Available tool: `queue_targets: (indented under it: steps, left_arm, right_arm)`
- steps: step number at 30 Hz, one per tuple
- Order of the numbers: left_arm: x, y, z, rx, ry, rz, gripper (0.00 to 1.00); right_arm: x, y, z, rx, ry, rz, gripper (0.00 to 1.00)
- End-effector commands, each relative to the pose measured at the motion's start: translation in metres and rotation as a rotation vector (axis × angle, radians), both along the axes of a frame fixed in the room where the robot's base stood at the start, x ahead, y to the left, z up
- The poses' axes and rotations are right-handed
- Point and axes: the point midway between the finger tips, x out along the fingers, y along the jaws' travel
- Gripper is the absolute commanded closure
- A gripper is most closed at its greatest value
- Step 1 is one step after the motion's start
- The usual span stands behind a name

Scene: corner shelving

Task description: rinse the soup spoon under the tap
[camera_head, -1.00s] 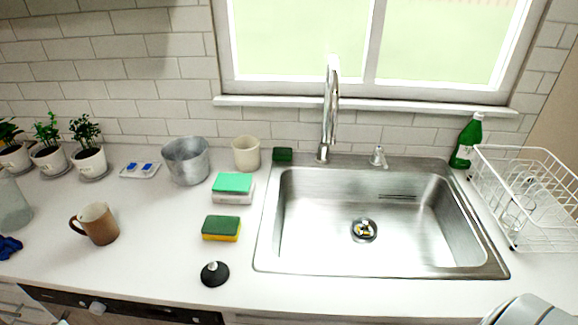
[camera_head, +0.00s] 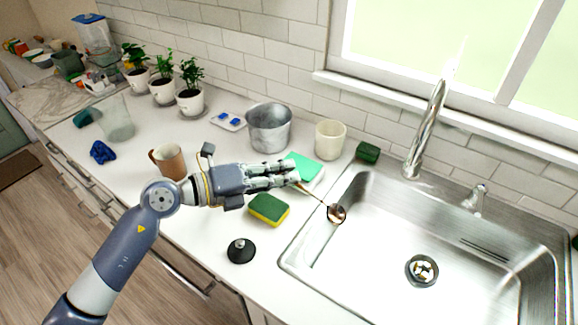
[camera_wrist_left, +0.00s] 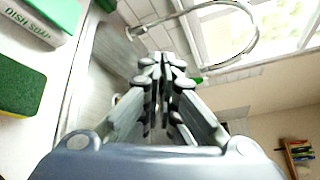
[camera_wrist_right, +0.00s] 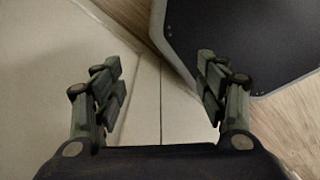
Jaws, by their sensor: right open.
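The soup spoon (camera_head: 336,213) is copper-coloured, with its thin handle at my left gripper's fingertips and its bowl pointing right and down over the sink's left edge. My left gripper (camera_head: 296,173) is shut on the handle, above the counter beside the sink. In the left wrist view its fingers (camera_wrist_left: 163,68) are close together; I cannot make out the spoon there. The tall chrome tap (camera_head: 428,130) stands behind the steel sink (camera_head: 350,270), to the right of the spoon and apart from it. My right gripper (camera_wrist_right: 160,85) is open and empty, low near cabinet fronts and floor.
A yellow-green sponge (camera_head: 268,209), a black round stopper (camera_head: 240,251) and a dish soap box (camera_head: 305,170) lie near the left gripper. The sink basin is empty.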

Motion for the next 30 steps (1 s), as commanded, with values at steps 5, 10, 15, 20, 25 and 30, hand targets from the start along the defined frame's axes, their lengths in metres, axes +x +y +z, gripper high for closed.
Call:
queue_targets:
  steps: [5,10,15,20,25,30]
  left_arm:
    - [0.005,-0.012,0.001,-0.002,0.0,-0.011,1.0]
    - [0.008,-0.022,-0.001,-0.003,0.0,-0.01,1.0]
    - [0.012,-0.037,-0.004,-0.005,0.001,-0.01,1.0]
    - [0.017,-0.052,-0.007,-0.004,-0.001,-0.011,1.0]
    - [0.022,-0.068,-0.011,-0.005,0.001,-0.01,1.0]
    - [0.027,-0.084,-0.014,-0.004,-0.001,-0.011,1.0]
  right_arm:
    - [-0.004,-0.005,0.001,-0.006,0.006,0.0,0.33]
    - [0.003,-0.014,0.0,-0.017,-0.002,-0.003,0.33]
    - [0.007,-0.019,-0.001,-0.021,-0.009,-0.006,0.33]
    - [0.008,-0.018,-0.004,-0.021,-0.01,-0.006,0.33]
    - [0.008,-0.017,-0.009,-0.02,-0.01,-0.005,0.33]
    - [0.007,-0.013,-0.013,-0.015,-0.009,-0.003,0.33]
